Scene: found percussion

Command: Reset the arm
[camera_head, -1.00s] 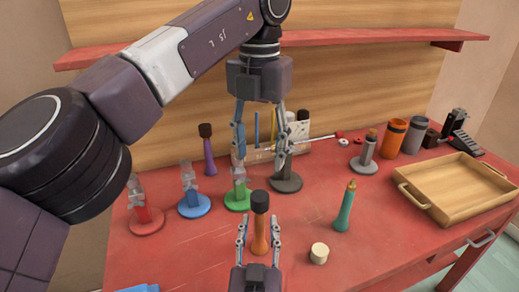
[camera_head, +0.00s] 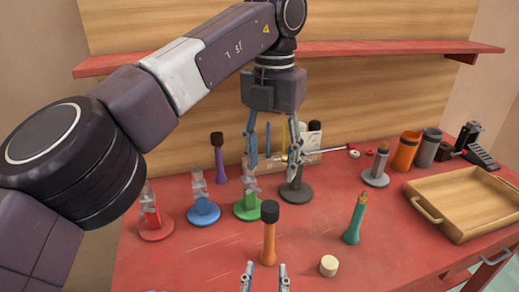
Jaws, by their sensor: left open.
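My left gripper (camera_head: 271,163) hangs fingers down over the back of the red table, in front of the wooden back panel. Its two fingers are spread apart with nothing held between them. My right gripper (camera_head: 265,267) shows at the bottom edge, with only its two fingers in view. They are apart and empty. An orange mallet with a dark head (camera_head: 268,240) stands upright just beyond those fingertips, clear of them. The grey-based stand (camera_head: 297,193) is behind and below the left gripper's right finger and partly hidden.
Red, blue and green stands (camera_head: 204,210) line the left. A purple mallet (camera_head: 219,160), teal tool (camera_head: 355,220) and pale cylinder (camera_head: 328,266) stand on the table (camera_head: 200,262). A wooden tray (camera_head: 465,205) fills the right. The red shelf (camera_head: 390,47) runs behind the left arm.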

